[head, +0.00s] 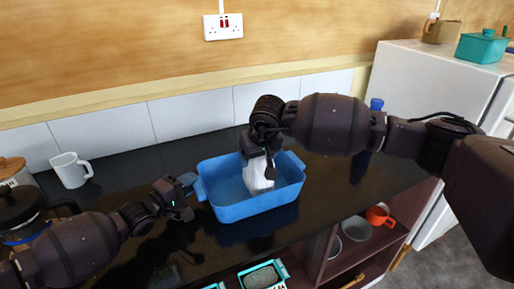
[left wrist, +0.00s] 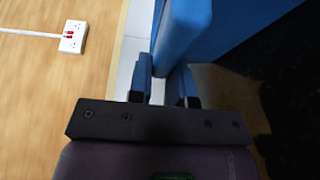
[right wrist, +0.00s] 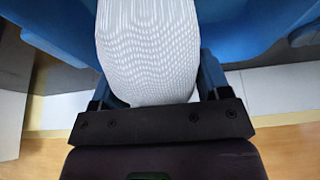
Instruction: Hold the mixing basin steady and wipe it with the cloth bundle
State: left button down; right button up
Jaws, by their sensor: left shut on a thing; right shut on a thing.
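The blue mixing basin (head: 255,209) stands upright on the dark counter in the middle of the head view. My left gripper (head: 190,190) is shut on the basin's left handle; in the left wrist view the blue basin (left wrist: 235,30) fills the space ahead of the fingers. The white patterned cloth bundle (head: 257,176) is inside the basin. My right gripper (head: 258,150) comes down from above and is shut on the bundle; the bundle (right wrist: 147,55) also shows between its fingers in the right wrist view. Whether the bundle touches the basin floor is hidden.
A white mug (head: 71,170) and a dark pot (head: 22,208) stand at the counter's left. A blue bottle (head: 376,104) shows behind my right arm. Open shelves below hold an orange mug (head: 379,215). A white fridge (head: 425,80) stands at the right.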

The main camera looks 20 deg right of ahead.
jog(key=shift+f, duration=0.8)
jog(key=shift+w+f, duration=0.45)
jog(key=shift+f, duration=0.15)
jog(key=shift+w+a, duration=0.25)
jog(key=shift+w, duration=1.05)
jog(key=shift+s+d, duration=0.15)
jog(key=shift+s, duration=0.8)
jog(key=shift+s+d, duration=0.1)
jog(key=shift+s, duration=0.8)
jog(key=shift+w+a, duration=1.7)
jog(key=shift+a, duration=0.1)
jog(key=shift+s+d, duration=0.2)
jog(key=shift+s, duration=1.6)
jog(key=shift+r, duration=4.05)
